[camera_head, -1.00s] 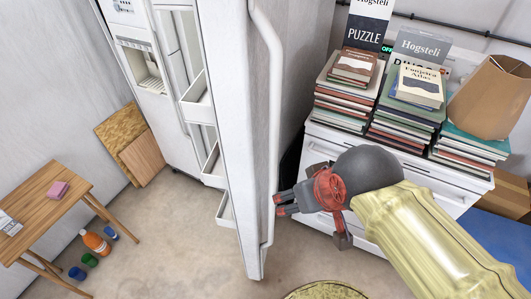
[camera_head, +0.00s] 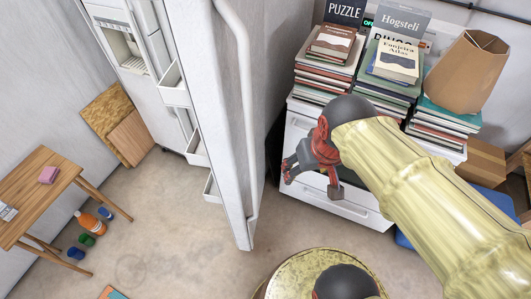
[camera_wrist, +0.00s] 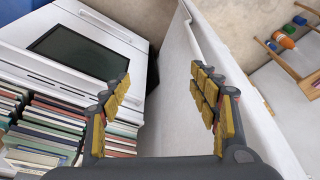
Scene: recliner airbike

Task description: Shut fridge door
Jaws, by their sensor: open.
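The white fridge (camera_head: 133,45) stands at the upper left in the head view. Its door (camera_head: 217,120) stands wide open, with shelves on its inner side facing left and a long white handle (camera_head: 246,110) on its outer side. My gripper (camera_head: 288,172) is open and empty, to the right of the door's outer side and apart from the handle. In the wrist view, the door (camera_wrist: 190,110) runs between and behind the open fingers (camera_wrist: 163,85), with part of it hidden by the right finger.
A wooden table (camera_head: 55,185) and bottles (camera_head: 90,222) are at left. A round golden top (camera_head: 290,278) is in front.

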